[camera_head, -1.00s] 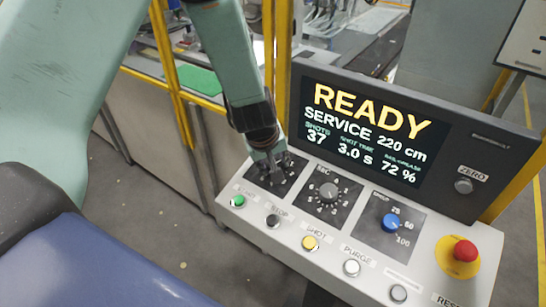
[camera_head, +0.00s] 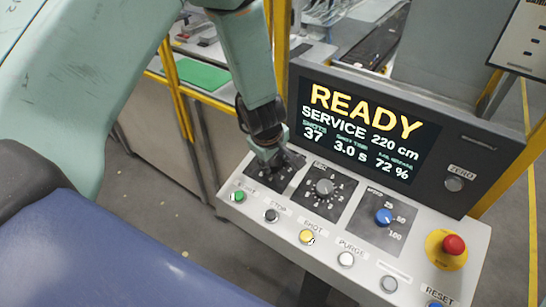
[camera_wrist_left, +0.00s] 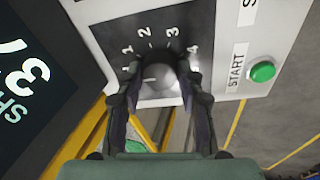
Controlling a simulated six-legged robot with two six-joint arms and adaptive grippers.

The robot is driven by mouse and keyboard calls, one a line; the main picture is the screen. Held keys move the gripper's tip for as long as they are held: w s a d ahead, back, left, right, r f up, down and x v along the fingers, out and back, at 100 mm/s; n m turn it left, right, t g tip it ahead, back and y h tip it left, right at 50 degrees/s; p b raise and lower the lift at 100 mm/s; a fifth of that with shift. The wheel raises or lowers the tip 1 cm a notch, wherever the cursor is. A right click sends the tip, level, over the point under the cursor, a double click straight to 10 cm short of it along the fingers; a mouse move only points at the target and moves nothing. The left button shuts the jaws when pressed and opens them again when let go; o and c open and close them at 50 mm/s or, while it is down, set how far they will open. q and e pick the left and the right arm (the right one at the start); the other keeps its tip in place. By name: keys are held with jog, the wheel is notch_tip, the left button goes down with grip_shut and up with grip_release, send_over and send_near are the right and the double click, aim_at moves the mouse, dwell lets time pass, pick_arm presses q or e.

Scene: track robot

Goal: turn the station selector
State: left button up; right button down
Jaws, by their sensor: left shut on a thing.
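In the head view my left gripper (camera_head: 270,160) comes down from above onto the dark selector plate (camera_head: 262,180) and hides the knob. My right gripper is not in view.
The panel carries a SEC knob (camera_head: 324,187), a blue speed knob (camera_head: 383,216), a green START button (camera_head: 239,196), a yellow SHOT button (camera_head: 306,236) and a red emergency button (camera_head: 454,245). A screen (camera_head: 366,135) reading READY, SERVICE stands behind. Yellow posts (camera_head: 178,90) stand behind left.

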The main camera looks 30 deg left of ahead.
pick_arm(q)
jog(key=shift+s+f, duration=0.1)
jog(key=o, duration=1.2)
jog(key=v, duration=0.3)
jog(key=shift+v, duration=2.25)
